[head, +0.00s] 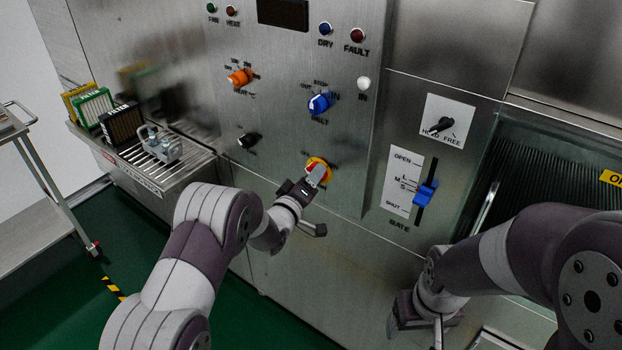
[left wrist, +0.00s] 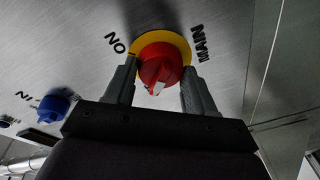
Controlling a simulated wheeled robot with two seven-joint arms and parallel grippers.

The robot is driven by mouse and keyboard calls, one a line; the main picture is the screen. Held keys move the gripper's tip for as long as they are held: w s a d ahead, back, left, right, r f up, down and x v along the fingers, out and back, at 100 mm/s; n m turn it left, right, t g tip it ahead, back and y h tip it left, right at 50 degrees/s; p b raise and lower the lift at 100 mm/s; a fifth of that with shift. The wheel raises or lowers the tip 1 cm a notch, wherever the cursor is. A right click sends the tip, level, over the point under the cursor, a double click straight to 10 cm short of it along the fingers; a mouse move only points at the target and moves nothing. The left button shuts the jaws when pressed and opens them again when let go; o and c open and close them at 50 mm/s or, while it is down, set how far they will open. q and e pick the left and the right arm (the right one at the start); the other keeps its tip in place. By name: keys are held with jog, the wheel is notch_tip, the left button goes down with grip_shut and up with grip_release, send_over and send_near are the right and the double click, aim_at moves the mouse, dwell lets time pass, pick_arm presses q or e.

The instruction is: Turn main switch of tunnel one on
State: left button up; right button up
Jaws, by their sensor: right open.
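The main switch is a red rotary knob on a yellow disc (head: 314,162) on the steel panel. In the left wrist view the red knob (left wrist: 158,66) shows beside the letters MAIN and a mirrored-looking ON. My left gripper (head: 312,181) is at the switch; in the left wrist view its two fingers (left wrist: 159,88) stand on either side of the knob, apart from each other, with narrow gaps beside it. Contact cannot be told. My right gripper (head: 425,325) is open and low at the lower right, away from the switch.
An orange knob (head: 240,77), a blue knob (head: 320,103), a black knob (head: 249,141) and a white button (head: 363,83) are on the panel. A blue gate slider (head: 425,193) sits to the right. A rack with filters (head: 122,124) stands left.

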pick_arm(q)
jog(key=shift+w+a+f+m+h+b, duration=0.1)
jog(key=shift+m+h+b, duration=0.55)
jog(key=shift+m+b, duration=2.95)
jog(key=shift+s+d+f+m+h+b, duration=0.1)
jog(key=shift+m+h+b, duration=0.6)
jog(key=shift+m+b, duration=2.85)
jog(key=shift+w+a+f+m+h+b, duration=0.1)
jog(key=shift+m+h+b, duration=0.55)
jog(key=shift+m+b, duration=2.95)
jog(key=shift+r+n+b, duration=0.1)
jog(key=shift+n+b, duration=0.55)
jog(key=shift+b, duration=0.15)
jog(key=o, duration=1)
jog(key=shift+o, duration=0.2)
